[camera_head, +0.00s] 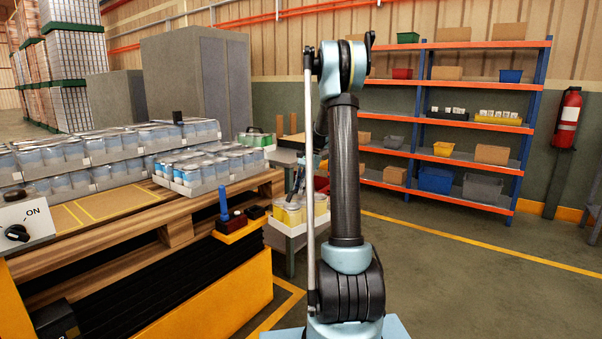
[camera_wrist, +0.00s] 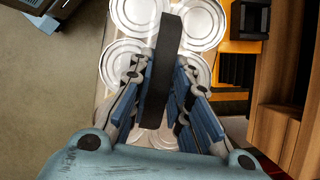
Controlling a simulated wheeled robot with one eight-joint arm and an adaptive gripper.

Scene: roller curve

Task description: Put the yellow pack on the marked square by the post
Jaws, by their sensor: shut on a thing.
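The yellow pack (camera_head: 290,215) is a white tray of cans with yellow bands, just left of my arm and beside the pallet in the head view. In the wrist view its silver can lids (camera_wrist: 135,14) lie below my gripper (camera_wrist: 163,85), which is shut on the pack's black strap (camera_wrist: 168,45). In the head view my gripper (camera_head: 297,182) is partly hidden by my arm. Yellow lines mark squares (camera_head: 105,203) on the wooden pallet top. A short blue post (camera_head: 223,202) stands on a yellow bracket at the pallet's edge.
Blue-banded can packs (camera_head: 208,165) fill the back of the pallet (camera_head: 130,235). A grey table (camera_head: 285,155) stands behind the yellow pack. A control box (camera_head: 25,222) is at left. Shelves (camera_head: 450,150) stand at the back right. The floor at right is clear.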

